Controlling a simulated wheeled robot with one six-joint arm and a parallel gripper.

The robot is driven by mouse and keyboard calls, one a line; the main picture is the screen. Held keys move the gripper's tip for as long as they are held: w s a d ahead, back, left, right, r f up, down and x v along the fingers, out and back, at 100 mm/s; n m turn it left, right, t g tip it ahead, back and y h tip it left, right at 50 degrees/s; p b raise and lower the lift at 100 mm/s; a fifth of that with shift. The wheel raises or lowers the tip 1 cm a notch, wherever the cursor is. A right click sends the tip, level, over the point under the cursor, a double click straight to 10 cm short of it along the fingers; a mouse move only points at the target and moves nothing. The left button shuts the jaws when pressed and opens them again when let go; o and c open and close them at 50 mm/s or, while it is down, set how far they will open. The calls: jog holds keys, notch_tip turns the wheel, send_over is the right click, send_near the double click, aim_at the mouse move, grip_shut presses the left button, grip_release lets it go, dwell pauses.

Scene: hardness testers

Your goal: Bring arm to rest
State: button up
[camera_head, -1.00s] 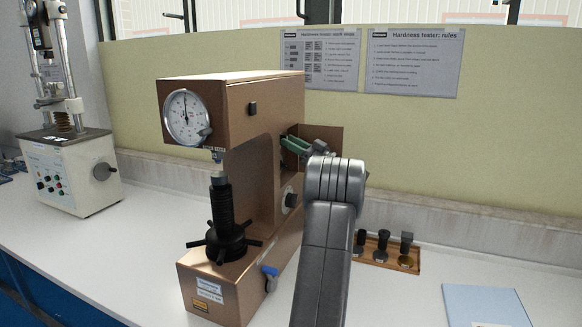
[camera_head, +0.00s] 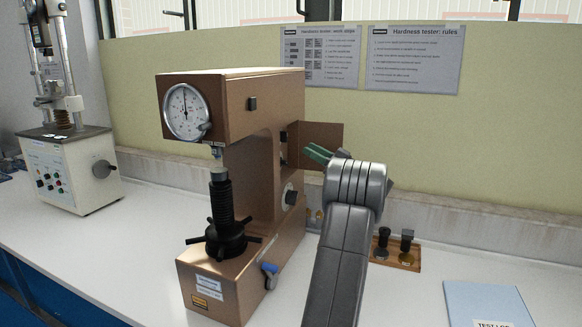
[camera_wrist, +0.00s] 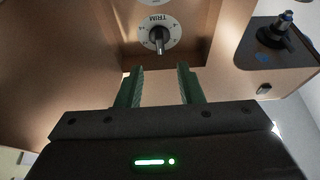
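My gripper shows in the wrist view (camera_wrist: 160,76) with its two green fingers apart and nothing between them. In the head view, a green fingertip (camera_head: 318,153) shows beside the tester's right side, mostly hidden behind my grey arm. The brown hardness tester (camera_head: 262,105) stands on the bench, with a round dial gauge (camera_head: 186,112) and a black spindle with a spoked handwheel (camera_head: 224,238). In the wrist view, a white round dial marked TRIM (camera_wrist: 158,36) with a grey knob lies beyond the fingertips, apart from them.
A brown panel (camera_head: 325,158) sticks out at the tester's right, close behind my gripper. A wooden tray (camera_head: 386,261) with dark-topped pieces is right of my arm. A blue-grey folder (camera_head: 487,302) lies at front right. Another testing machine (camera_head: 68,165) stands at left.

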jog(key=v, duration=0.6)
jog(key=p+x, duration=0.1)
jog(key=x, duration=1.3)
jog(key=shift+s+a+r, duration=0.1)
jog(key=shift+r, duration=0.05)
jog(key=m+p, duration=0.1)
jog(key=m+t+p, duration=0.1)
jog(key=m+p, duration=0.1)
jog(key=m, duration=0.1)
jog(key=shift+s+d+r+t+h, duration=0.15)
jog(key=shift+d+t+h, duration=0.1)
jog(key=shift+t+h, duration=0.15)
jog(key=m+t+h+p, duration=0.3)
jog(key=m+h+p, duration=0.2)
jog(key=m+p, duration=0.6)
send_near(287, 135)
jog(key=shift+w+a+f+m+b, duration=0.15)
jog(key=shift+w+f+m+b, duration=0.25)
jog(key=shift+m, duration=0.3)
